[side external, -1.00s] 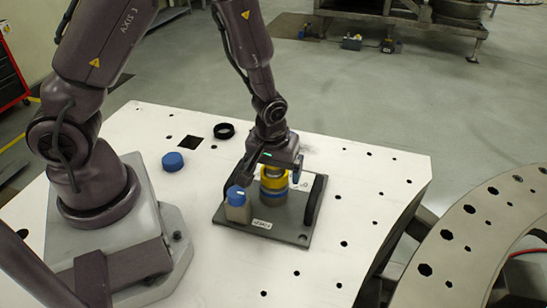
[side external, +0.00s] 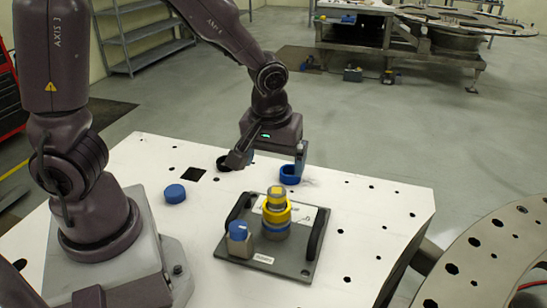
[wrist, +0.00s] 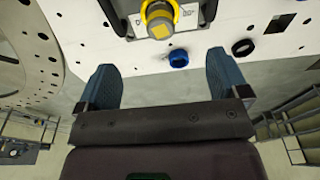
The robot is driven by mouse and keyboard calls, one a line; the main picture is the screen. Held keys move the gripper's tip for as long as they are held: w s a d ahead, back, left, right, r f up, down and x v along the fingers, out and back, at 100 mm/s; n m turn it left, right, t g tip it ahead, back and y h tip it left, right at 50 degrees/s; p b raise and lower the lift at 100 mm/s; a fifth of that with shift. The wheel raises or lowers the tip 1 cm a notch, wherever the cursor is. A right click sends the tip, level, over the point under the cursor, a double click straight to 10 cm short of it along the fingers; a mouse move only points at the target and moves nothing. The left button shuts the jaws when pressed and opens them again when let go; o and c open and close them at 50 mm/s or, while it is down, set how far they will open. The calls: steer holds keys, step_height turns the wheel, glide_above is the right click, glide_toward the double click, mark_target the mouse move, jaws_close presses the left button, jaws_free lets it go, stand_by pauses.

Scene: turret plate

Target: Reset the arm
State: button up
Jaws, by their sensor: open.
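My gripper (side external: 268,160) is open and empty, raised above the white table behind the dark turret plate (side external: 290,268). Its two blue-grey fingers stand wide apart in the wrist view (wrist: 160,75). On the plate stands a grey-topped post with a yellow ring (side external: 277,211) around it and a blue band below. The yellow ring also shows at the top of the wrist view (wrist: 176,9). Beside it on the plate is a beige block with a blue knob (side external: 238,230). Black handles flank the plate.
A blue ring (side external: 290,174) lies on the white table (side external: 375,215) near my gripper. A black ring (side external: 223,163) is partly hidden by a finger. A blue cap (side external: 175,193) lies left of the plate. A curved, holed metal piece (side external: 480,262) stands at the right.

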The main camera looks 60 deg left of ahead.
stand_by(0.3)
steer(key=s+r+m+t+h, duration=0.1)
steer(key=s+r+m+t, duration=0.3)
steer(key=s+r+m, duration=0.5)
steer(key=v, duration=0.6)
steer(key=shift+w+a+r, duration=0.25)
steer(key=shift+r, duration=0.05)
